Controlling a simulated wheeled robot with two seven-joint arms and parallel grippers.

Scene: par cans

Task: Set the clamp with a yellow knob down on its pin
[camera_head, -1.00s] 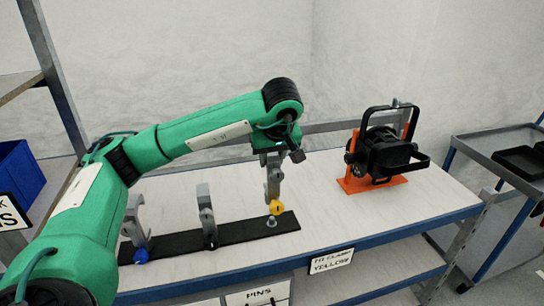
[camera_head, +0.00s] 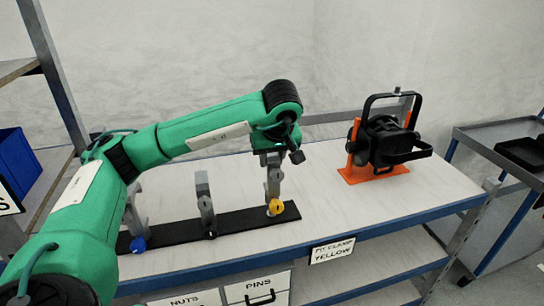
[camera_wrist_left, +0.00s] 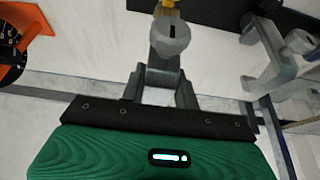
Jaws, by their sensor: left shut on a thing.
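The clamp with a yellow knob (camera_head: 276,206) hangs upright from my left gripper (camera_head: 271,159), which is shut on its upper part. Its lower end is at the right end of the black strip (camera_head: 180,231), where the pin stands; the pin is now hidden by the clamp. I cannot tell whether the clamp is fully seated. In the left wrist view, the fingers (camera_wrist_left: 160,88) close around the grey clamp (camera_wrist_left: 168,38), with a bit of yellow knob at the top edge. My right gripper is not in view.
A grey clamp (camera_head: 205,203) and a clamp with a blue knob (camera_head: 138,243) stand further left on the strip. A black lamp (camera_head: 385,142) on an orange stand (camera_head: 372,172) is at the right. The table (camera_head: 330,205) between is clear.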

